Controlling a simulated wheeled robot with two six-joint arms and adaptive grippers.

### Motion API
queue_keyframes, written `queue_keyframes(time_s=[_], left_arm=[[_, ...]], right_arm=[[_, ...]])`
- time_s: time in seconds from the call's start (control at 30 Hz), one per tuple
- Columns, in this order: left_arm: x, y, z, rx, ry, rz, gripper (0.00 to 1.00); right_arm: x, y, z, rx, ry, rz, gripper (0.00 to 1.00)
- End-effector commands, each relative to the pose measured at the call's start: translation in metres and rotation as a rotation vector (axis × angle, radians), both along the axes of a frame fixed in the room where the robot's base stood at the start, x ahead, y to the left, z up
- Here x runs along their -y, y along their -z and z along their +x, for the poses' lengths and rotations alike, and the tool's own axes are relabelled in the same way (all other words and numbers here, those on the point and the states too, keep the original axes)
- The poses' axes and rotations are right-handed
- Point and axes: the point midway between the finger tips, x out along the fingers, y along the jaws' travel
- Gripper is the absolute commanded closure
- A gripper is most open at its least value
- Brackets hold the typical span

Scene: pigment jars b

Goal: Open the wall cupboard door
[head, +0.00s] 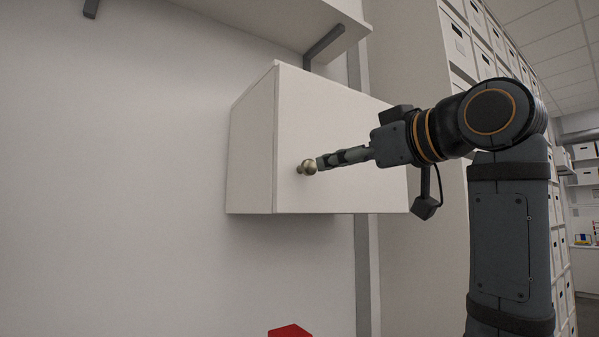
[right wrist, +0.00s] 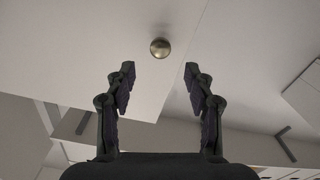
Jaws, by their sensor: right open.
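The white wall cupboard (head: 325,120) hangs on the wall with its door (head: 340,115) shut flush with the body. Nothing is between the fingers. The left gripper is not in view.
A white shelf (head: 290,22) on grey brackets is above the cupboard. A tall rack of white boxes (head: 470,45) stands on the right. A red object (head: 290,331) shows at the bottom edge. The wall left of the cupboard is clear.

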Motion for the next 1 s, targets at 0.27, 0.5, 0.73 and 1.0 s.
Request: queue_keyframes(time_s=[0.27, 0.5, 0.73, 1.0], left_arm=[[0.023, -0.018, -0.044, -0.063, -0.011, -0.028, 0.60], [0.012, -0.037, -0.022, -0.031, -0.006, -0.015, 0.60], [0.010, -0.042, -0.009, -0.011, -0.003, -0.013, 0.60], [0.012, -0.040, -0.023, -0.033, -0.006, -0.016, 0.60]], right_arm=[[-0.029, -0.003, 0.038, -0.008, -0.004, 0.000, 0.46], [-0.054, -0.002, 0.074, -0.005, -0.001, 0.000, 0.46], [-0.061, 0.001, 0.085, -0.002, 0.000, 0.000, 0.46], [-0.061, 0.001, 0.085, -0.002, 0.000, 0.000, 0.57]])
